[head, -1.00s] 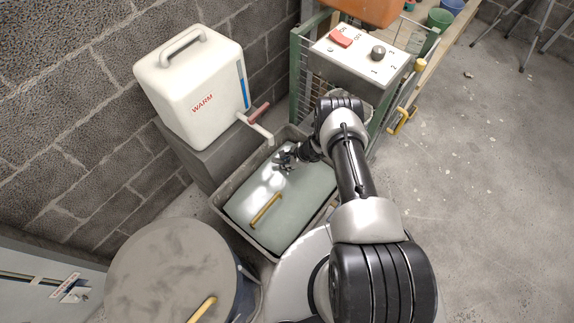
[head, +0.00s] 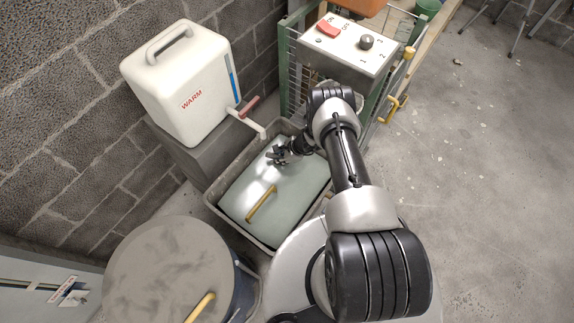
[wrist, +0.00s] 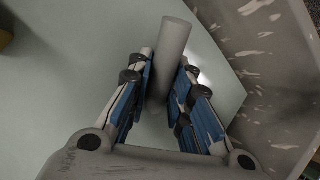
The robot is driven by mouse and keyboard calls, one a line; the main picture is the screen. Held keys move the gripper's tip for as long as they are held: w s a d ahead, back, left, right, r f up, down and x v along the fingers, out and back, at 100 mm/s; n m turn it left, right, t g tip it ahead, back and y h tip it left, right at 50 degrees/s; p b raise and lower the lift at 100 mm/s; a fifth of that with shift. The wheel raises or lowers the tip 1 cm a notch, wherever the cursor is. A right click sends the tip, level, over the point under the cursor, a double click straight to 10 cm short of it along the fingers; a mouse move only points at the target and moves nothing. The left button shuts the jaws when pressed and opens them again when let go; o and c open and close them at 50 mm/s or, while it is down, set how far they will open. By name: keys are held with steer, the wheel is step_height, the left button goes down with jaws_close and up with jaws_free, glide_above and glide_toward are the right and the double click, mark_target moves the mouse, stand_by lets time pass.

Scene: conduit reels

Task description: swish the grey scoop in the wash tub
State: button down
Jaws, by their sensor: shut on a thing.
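The wash tub (head: 211,199) is a grey rectangular trough on the floor. A smooth, pale grey-green surface (head: 290,205) fills most of it; whether this is water or a lid I cannot tell. A yellow bar-shaped handle (head: 261,203) shows on it. My gripper (head: 277,156) is over the tub's far part, near the tap spout. In the wrist view my gripper (wrist: 162,88) is shut on a grey cylindrical rod (wrist: 172,45), which looks like the grey scoop's handle. The scoop's bowl cannot be made out. The tub wall (wrist: 265,50) is close on the right.
A white WARM water container (head: 182,85) with a red-handled tap stands on a grey block behind the tub. A control box (head: 345,50) with a red switch and knob is beyond my arm. A round drum (head: 165,270) is at the front left.

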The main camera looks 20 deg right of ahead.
steer(key=shift+w+a+r, duration=0.1)
steer(key=shift+w+a, duration=0.25)
steer(key=shift+w, duration=0.2)
steer(key=s+d+p, duration=0.1)
steer(key=s+d, duration=0.1)
steer(key=s, duration=0.1)
steer(key=shift+s+d+f+p, duration=0.15)
steer(key=shift+s+f+p, duration=0.1)
steer(key=shift+p, duration=0.1)
steer(key=shift+w+r, duration=0.2)
steer(key=shift+r, duration=0.05)
steer(key=shift+r, duration=0.1)
step_height(320, 180, up, 18)
steer(key=p, duration=1.4)
steer(key=shift+p, duration=0.35)
